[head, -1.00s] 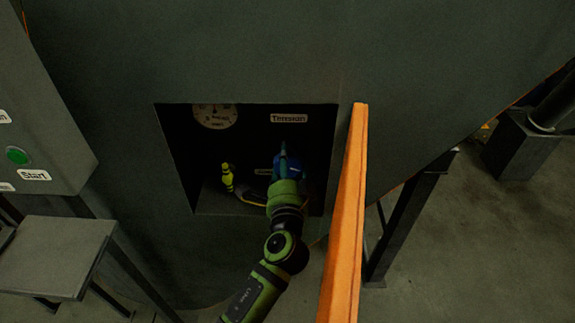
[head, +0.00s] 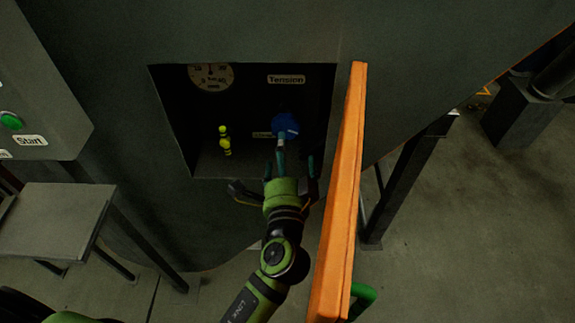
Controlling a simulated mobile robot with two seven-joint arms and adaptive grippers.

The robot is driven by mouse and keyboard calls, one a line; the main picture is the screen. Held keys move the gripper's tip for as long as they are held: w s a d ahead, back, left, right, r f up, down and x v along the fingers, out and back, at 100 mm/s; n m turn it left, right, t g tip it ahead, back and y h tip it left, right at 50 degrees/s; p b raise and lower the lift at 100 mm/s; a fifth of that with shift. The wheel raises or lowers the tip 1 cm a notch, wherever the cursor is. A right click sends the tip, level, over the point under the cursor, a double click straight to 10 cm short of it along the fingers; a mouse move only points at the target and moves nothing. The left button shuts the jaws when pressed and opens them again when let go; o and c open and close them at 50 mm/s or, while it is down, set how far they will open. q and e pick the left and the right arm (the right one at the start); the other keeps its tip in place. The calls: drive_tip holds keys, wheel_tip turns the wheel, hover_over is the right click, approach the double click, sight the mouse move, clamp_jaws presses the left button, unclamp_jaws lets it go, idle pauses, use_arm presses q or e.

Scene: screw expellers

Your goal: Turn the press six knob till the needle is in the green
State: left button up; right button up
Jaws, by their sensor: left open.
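The blue knob (head: 285,125) sits on the back of a dark recess, below a "Tension" label (head: 286,79). The round dial gauge (head: 211,78) is at the recess's upper left, its top cut off by the opening's edge. My left gripper (head: 289,164), green and black with dark fingers, is open and empty in front of and below the knob. One fingertip overlaps the knob's lower edge in the picture; I cannot tell if it touches. My right gripper is not in view.
A yellow-green fitting (head: 225,141) stands in the recess left of the knob. An orange upright panel (head: 341,200) stands close to the right of my left arm. A box with a green Start button (head: 11,120) and a grey table (head: 55,222) are at left.

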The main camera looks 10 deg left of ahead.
use_arm(q)
drive_tip(key=shift+s+d, duration=0.15)
drive_tip(key=shift+s, duration=0.65)
drive_tip(key=shift+s+d, duration=0.15)
drive_tip(key=shift+s, duration=0.6)
